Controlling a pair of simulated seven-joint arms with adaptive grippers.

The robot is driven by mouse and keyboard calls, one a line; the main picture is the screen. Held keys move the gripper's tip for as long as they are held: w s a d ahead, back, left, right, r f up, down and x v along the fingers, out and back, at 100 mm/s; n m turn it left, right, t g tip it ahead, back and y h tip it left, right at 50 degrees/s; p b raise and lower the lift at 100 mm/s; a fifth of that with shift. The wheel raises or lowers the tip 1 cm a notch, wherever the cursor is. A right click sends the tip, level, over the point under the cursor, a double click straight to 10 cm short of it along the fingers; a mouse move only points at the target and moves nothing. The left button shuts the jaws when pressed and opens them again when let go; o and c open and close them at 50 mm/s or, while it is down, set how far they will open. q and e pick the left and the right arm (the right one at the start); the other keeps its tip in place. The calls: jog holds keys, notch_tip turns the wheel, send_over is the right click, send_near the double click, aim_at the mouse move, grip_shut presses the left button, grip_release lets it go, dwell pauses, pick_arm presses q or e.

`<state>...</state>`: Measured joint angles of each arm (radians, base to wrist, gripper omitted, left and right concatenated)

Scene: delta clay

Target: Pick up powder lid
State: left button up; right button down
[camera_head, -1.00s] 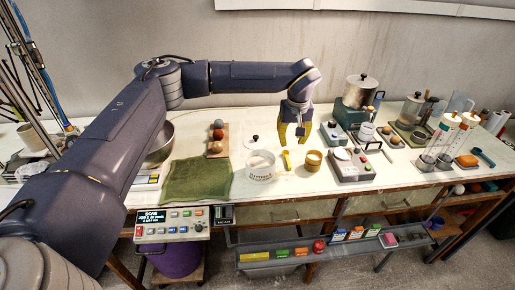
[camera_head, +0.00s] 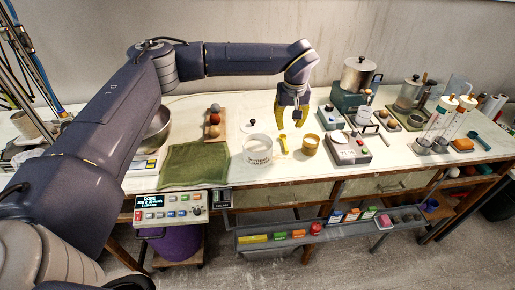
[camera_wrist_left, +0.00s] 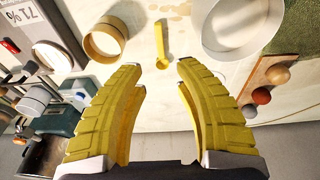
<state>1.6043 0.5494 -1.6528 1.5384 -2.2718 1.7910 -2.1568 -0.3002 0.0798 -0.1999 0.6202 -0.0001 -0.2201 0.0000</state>
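The powder lid, a flat white disc with a dark knob (camera_head: 251,125), lies on the table behind the clear white jar (camera_head: 257,150). In the left wrist view, a white edge beside the right finger (camera_wrist_left: 249,112) looks like this lid, mostly hidden by the finger. The jar (camera_wrist_left: 238,28) shows open at the top of that view. My left gripper (camera_head: 289,119) has yellow fingers pointing down, to the right of the lid. Its fingers are apart and empty in the left wrist view (camera_wrist_left: 162,75). My right gripper is not in view.
A yellow scoop (camera_head: 283,144) and an ochre cup (camera_head: 310,145) stand right of the jar. A grey device (camera_head: 350,150) is farther right. A wooden board with several balls (camera_head: 214,133) and a green cloth (camera_head: 195,165) are left of the lid.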

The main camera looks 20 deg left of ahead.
dwell(0.4)
pick_arm(q)
jog(key=o, duration=0.4)
jog(key=shift+r, duration=0.1)
notch_tip(320, 180, up, 5)
jog(key=n, duration=3.1)
send_over(253, 120)
jog(key=s, duration=0.2)
jog(key=shift+n+h, duration=0.3)
jog(key=f, duration=0.5)
jog(key=w+f, duration=0.1)
jog(key=f, duration=0.4)
jog(key=w+f, duration=0.1)
jog(key=f, duration=0.5)
jog(key=shift+f, duration=0.1)
